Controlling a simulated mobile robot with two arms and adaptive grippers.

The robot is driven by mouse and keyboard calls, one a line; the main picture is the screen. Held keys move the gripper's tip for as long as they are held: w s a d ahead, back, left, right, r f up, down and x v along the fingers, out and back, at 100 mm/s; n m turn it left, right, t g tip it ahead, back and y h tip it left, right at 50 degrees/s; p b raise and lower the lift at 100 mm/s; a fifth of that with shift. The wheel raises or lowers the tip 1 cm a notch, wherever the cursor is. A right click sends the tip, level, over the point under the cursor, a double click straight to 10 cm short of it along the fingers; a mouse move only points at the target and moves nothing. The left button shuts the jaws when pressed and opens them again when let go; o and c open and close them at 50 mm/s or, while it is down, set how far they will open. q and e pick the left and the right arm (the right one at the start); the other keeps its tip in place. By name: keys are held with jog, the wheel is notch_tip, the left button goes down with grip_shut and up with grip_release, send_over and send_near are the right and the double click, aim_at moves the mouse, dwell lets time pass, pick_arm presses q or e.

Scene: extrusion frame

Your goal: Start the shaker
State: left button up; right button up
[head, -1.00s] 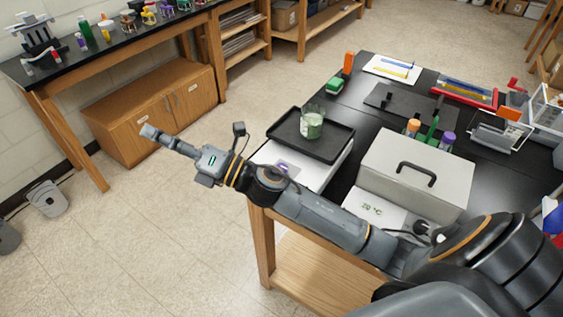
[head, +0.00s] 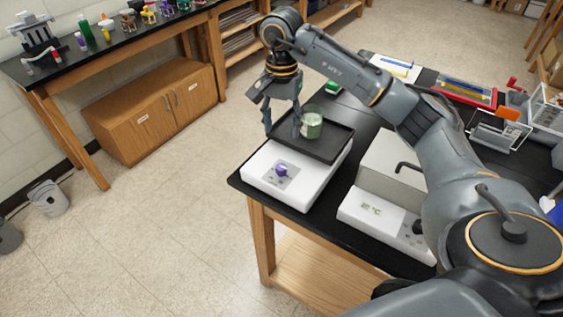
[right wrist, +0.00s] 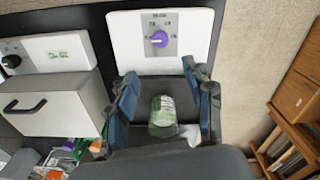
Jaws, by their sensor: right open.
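The shaker is a low white box (head: 308,185) with a black tray (head: 325,148) on top and a purple knob (head: 281,171) on its front panel. The knob also shows in the right wrist view (right wrist: 159,39), beyond the fingertips. A glass beaker with pale green liquid (head: 312,124) stands upright on the tray. My right gripper (head: 283,134) is open and points down near the tray's left side, left of the beaker and behind the knob. In the right wrist view its fingers (right wrist: 160,76) frame the beaker (right wrist: 162,113); no contact is visible. My left gripper is not in view.
A white unit with a °C display (head: 372,209) and a grey handled lid (head: 385,165) stands right of the shaker, under my right arm. Tubes and a red tray (head: 464,90) lie farther back. The space in front of the knob is clear.

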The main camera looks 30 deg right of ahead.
aim_at(281, 166)
notch_tip(281, 166, down, 12)
jog(key=p, duration=0.3)
jog(key=shift+p, duration=0.4)
jog(key=shift+f, duration=0.7)
grip_shut()
